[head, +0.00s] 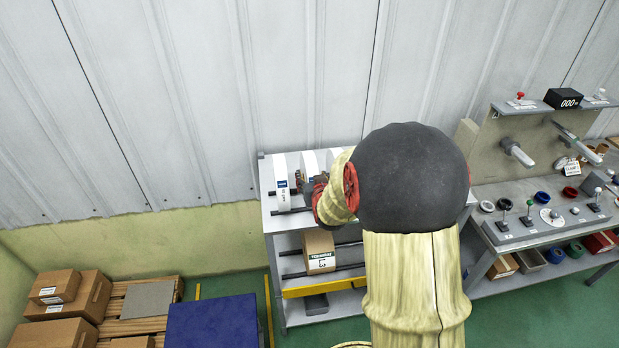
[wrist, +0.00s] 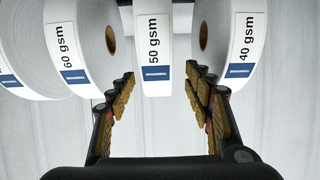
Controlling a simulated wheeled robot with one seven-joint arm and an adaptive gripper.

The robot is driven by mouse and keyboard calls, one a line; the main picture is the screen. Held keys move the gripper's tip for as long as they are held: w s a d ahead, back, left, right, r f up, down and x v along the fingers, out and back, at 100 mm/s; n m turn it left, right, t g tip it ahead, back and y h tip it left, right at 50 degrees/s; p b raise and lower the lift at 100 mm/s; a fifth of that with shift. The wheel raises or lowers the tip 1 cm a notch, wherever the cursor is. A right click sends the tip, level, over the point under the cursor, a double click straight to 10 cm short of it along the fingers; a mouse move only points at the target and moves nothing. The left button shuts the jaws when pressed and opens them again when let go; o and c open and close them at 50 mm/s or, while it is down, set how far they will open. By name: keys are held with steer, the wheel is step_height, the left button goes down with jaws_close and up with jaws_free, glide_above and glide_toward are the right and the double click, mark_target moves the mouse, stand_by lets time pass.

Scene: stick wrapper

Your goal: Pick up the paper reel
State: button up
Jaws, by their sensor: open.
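White paper reels with gsm labels stand upright in a row in the wrist view. The 50 gsm reel (wrist: 152,50) is in the middle, the 60 gsm reel (wrist: 85,45) to its left, the 40 gsm reel (wrist: 235,45) to its right. Part of another reel (wrist: 15,75) shows at the left edge. My gripper (wrist: 160,76) is open and empty, its fingertips just below the 50 gsm reel in the picture, one to each side. In the head view, my gripper (head: 312,187) is at the rack's top, partly hidden by my arm. A reel (head: 283,190) shows left of it.
The rack (head: 272,222) stands against the corrugated wall, with a labelled carton (head: 319,250) on a lower level. A workbench (head: 520,232) with knobs and levers is at right. Cartons (head: 60,300) on a pallet and a blue box (head: 212,322) are at lower left.

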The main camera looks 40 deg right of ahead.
steer(key=shift+w+d+r, duration=0.1)
steer(key=shift+w+d, duration=0.2)
steer(key=shift+w, duration=0.2)
steer(key=shift+r+x, duration=0.15)
steer(key=shift+x, duration=1.55)
steer(key=shift+r+x, duration=0.2)
steer(key=shift+x, duration=1.5)
steer(key=shift+d, duration=0.2)
steer(key=shift+c, duration=0.4)
jaws_close()
steer(key=shift+w+d+r, duration=0.1)
steer(key=shift+r, duration=0.15)
